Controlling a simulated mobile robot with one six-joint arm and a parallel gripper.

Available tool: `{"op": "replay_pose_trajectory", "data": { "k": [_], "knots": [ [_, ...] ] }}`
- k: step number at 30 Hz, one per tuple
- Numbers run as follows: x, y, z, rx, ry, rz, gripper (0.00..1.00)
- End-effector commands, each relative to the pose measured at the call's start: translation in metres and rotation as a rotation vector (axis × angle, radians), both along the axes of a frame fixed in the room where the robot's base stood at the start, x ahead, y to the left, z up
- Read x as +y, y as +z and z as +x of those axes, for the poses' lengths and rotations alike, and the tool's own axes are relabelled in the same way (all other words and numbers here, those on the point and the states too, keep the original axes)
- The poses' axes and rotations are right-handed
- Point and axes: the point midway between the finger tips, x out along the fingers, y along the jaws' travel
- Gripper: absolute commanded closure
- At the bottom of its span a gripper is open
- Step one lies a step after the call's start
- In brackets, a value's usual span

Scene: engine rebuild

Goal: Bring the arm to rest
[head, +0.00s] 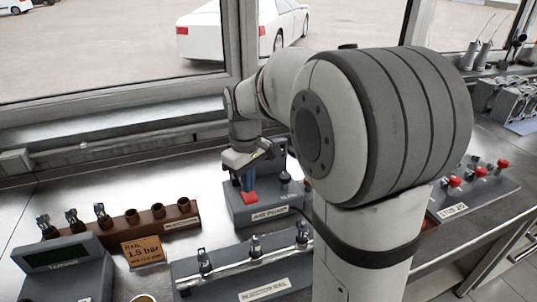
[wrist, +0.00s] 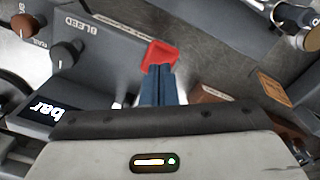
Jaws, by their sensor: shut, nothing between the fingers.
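My arm reaches over the bench in the head view, and its big grey joint fills the right middle. My gripper (head: 248,183) points down over a grey box (head: 238,213) with a label on its front. Its blue fingers are together and hold nothing. A red part (head: 250,197) on the box lies right at the fingertips. In the wrist view the gripper (wrist: 158,72) shows shut blue fingers, with the red part (wrist: 159,53) just beyond their tips. I cannot tell whether they touch it.
A grey rail block (head: 240,268) with several upright injectors stands in front. A brown rack (head: 150,222), an orange card reading 1.5 bar (head: 145,252) and a grey display unit (head: 66,264) are at left. A panel with red knobs (head: 480,195) is at right. The window stands behind.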

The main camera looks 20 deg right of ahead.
Motion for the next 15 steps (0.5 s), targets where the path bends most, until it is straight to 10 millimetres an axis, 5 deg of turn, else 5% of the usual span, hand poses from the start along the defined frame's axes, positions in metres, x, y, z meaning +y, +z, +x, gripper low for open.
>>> {"op": "replay_pose_trajectory", "data": {
  "k": [15],
  "knots": [
    [0.000, 0.004, -0.012, -0.017, -0.032, 0.001, 1.00]
  ]
}}
